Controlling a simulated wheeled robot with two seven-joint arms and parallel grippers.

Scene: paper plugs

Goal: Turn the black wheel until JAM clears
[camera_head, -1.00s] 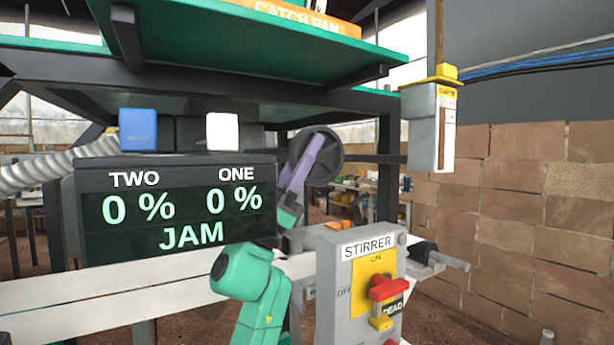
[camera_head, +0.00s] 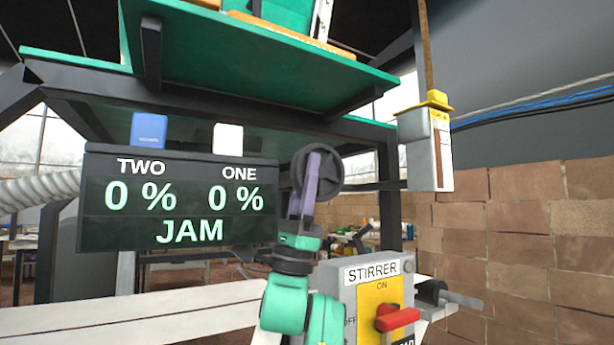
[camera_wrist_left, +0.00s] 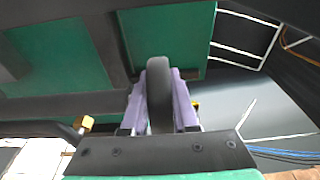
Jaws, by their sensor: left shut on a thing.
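The black wheel (camera_head: 328,172) is mounted under the green platform, right of the display. My left gripper (camera_head: 314,165) reaches up to it with its purple fingers in front of the wheel. In the left wrist view the purple fingers (camera_wrist_left: 160,88) are shut on the wheel's dark rim (camera_wrist_left: 159,95), one on each side. My right gripper is not in view.
A grey STIRRER switch box (camera_head: 366,290) with a red handle (camera_head: 397,319) stands at lower right. A grey and yellow box (camera_head: 430,150) hangs at the right. A white beam (camera_head: 130,318) crosses below the display. A brick wall (camera_head: 530,220) stands at the right.

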